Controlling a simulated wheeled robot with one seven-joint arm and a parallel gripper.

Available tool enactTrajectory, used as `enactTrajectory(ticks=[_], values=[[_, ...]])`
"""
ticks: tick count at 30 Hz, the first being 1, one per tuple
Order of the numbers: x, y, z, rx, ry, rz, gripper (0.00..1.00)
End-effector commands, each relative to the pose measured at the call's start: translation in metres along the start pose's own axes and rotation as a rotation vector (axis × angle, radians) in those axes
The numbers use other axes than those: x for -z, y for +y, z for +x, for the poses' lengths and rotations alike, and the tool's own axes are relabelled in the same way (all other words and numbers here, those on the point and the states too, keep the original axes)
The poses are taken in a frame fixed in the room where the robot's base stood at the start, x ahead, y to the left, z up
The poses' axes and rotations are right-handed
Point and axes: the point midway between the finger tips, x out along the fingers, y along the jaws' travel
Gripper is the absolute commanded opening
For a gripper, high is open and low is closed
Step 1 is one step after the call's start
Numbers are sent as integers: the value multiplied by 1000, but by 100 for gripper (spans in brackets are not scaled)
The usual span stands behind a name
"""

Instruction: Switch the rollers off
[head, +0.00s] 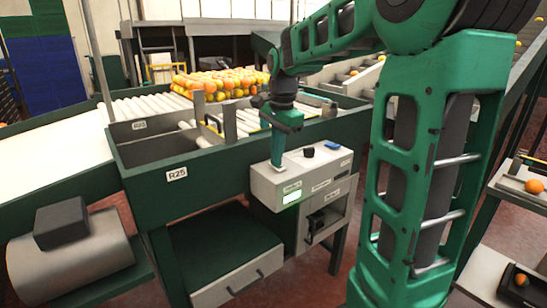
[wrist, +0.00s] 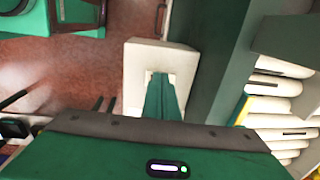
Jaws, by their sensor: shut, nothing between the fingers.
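A pale grey control box (head: 265,186) is mounted on the side of the green roller frame. On it are a black knob (head: 309,152), a blue part (head: 333,146) and a bright green-white lit panel (head: 292,198). My gripper (head: 277,164) is shut and empty, pointing down at the left end of the box top. In the wrist view its closed fingers (wrist: 161,82) reach a pale square part on the box (wrist: 144,48). They hide most of that part, and I cannot tell whether they touch it. White rollers (head: 150,106) run behind; they also show in the wrist view (wrist: 278,86).
Oranges (head: 220,82) are heaped on the rollers. A drawer unit (head: 225,285) stands below. My own green arm fills the right. Red floor shows below.

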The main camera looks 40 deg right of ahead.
Motion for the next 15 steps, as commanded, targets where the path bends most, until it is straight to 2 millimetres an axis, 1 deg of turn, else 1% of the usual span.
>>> enactTrajectory(ticks=[5,8,15], values=[[1,-1,-15,3,1,1,0],[1,-2,-33,3,1,2,0],[1,0,-84,3,1,0,0]])
